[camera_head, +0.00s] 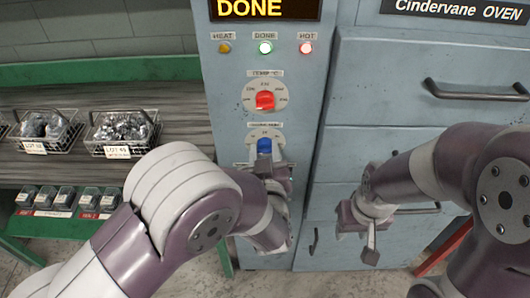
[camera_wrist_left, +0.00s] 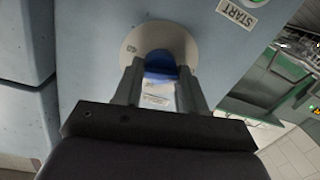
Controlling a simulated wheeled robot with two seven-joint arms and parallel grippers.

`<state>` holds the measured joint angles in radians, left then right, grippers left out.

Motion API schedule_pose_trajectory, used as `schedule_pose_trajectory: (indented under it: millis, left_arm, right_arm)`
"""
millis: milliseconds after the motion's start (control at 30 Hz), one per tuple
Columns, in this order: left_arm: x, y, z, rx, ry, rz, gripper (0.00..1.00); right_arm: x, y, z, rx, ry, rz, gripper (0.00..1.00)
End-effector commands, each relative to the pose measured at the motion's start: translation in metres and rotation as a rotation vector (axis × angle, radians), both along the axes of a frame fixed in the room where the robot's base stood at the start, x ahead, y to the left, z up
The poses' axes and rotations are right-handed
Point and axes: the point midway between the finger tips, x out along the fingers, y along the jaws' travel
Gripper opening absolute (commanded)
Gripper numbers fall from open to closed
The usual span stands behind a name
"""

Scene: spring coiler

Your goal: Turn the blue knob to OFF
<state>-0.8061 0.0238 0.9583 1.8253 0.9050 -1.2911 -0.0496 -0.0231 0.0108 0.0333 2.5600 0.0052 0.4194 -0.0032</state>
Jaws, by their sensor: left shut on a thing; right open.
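The blue knob (camera_head: 264,146) sits on a pale round dial on the blue-grey oven panel, below the red knob (camera_head: 265,100). My left gripper (camera_head: 272,172) is at the blue knob, its fingers shut on it. In the left wrist view the blue knob (camera_wrist_left: 160,68) shows between the two fingers of my left gripper (camera_wrist_left: 160,85), with the white dial (camera_wrist_left: 133,45) around it. The dial's small marks are too blurred to read, so I cannot tell its setting. My right gripper (camera_head: 358,232) is open and empty in front of the drawers, to the right.
The display (camera_head: 265,9) reads DONE. The green DONE lamp (camera_head: 265,48) and the red HOT lamp (camera_head: 305,48) look lit. Oven drawers with handles (camera_head: 476,90) stand right. Wire baskets (camera_head: 122,132) of metal parts sit on the left bench.

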Motion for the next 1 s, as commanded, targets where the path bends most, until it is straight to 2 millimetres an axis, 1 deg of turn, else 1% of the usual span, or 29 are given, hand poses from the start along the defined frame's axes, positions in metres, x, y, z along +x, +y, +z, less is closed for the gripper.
schedule_pose_trajectory:
  millis: [267, 300, 333, 367, 633, 733, 867, 1000]
  left_arm:
    - [0.0, 0.0, 0.0, -0.002, 0.0, -0.001, 0.1]
    - [0.0, 0.0, 0.0, -0.002, 0.0, -0.001, 0.47]
    - [0.0, 0.0, 0.0, -0.002, 0.0, -0.001, 0.57]
    - [0.0, 0.0, 0.0, -0.002, 0.0, -0.001, 0.64]
    - [0.0, 0.0, 0.0, -0.001, -0.001, -0.001, 0.64]
    - [-0.006, -0.002, 0.001, -0.001, -0.001, -0.003, 0.64]
    - [-0.027, -0.003, 0.001, 0.001, -0.001, -0.005, 0.64]
    - [-0.064, -0.006, 0.004, -0.001, 0.0, -0.009, 0.64]
  right_arm:
    - [0.0, 0.0, 0.0, 0.0, 0.0, 0.0, 0.43]
    - [0.0, 0.0, 0.0, 0.0, 0.0, 0.0, 0.43]
    - [0.0, 0.0, 0.0, 0.0, 0.0, 0.0, 0.43]
    - [0.0, 0.0, 0.0, 0.0, 0.0, 0.0, 0.43]
    - [0.0, 0.0, 0.0, 0.0, 0.0, 0.0, 0.43]
    - [0.0, 0.0, -0.001, 0.0, 0.0, 0.0, 0.43]
    - [0.0, 0.0, -0.002, 0.0, 0.0, 0.0, 0.43]
    - [0.0, 0.0, -0.005, 0.0, 0.0, 0.0, 0.43]
